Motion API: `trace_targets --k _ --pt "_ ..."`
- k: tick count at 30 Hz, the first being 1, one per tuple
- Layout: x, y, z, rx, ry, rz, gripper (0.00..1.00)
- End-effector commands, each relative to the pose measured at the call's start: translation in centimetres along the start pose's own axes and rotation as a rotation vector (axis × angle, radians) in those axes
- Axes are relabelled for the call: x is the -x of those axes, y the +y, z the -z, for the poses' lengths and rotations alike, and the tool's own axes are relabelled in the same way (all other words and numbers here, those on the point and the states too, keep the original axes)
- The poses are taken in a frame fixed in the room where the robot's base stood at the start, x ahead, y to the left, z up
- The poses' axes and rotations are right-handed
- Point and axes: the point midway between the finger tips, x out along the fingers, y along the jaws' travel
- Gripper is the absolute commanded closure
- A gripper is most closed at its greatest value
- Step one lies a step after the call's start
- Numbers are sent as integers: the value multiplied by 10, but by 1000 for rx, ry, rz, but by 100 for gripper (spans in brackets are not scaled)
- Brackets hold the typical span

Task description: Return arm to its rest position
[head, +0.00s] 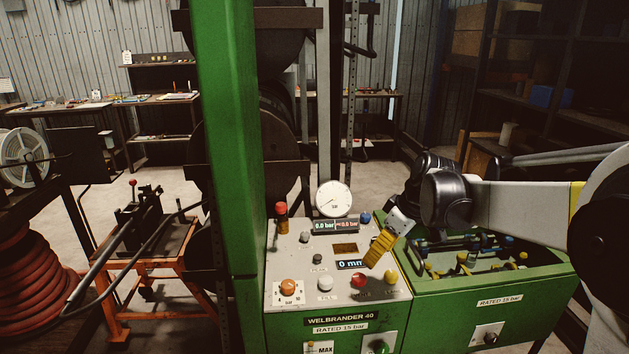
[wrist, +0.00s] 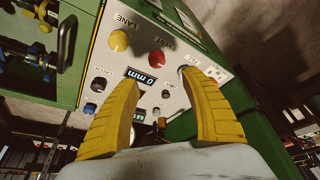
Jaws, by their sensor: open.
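My arm reaches in from the right in the head view. My gripper (head: 381,243), with ribbed yellow fingers, hangs over the right part of the white control panel (head: 291,254) of the green machine. In the wrist view my gripper (wrist: 165,105) has its two yellow fingers spread apart with nothing between them. The panel (wrist: 103,65) lies beyond the fingers, with a red button (wrist: 157,59), a yellow knob (wrist: 119,40) and a "0 mm" display (wrist: 140,75). I cannot tell whether a fingertip touches the panel.
A green post (head: 228,150) stands left of the panel. A green bin (head: 490,295) with fittings and valves lies right of it, below my arm. A round gauge (head: 333,199) rises behind the panel. An orange stand (head: 150,250) and coiled red hose (head: 40,285) are at left.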

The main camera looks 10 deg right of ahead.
Motion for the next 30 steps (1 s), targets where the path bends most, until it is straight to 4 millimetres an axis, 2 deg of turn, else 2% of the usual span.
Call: trace_targets --k 5,9,12,16,22,30 --pt "40 -54 -20 -147 4 -88 46" --pt "65 -100 -49 -297 32 -177 46" --pt "75 -131 -74 -398 68 -235 46" --pt "79 -163 -107 -516 123 -297 46" --pt "73 -190 -140 -634 196 -350 46" --pt "70 -195 -149 -668 219 -363 46"
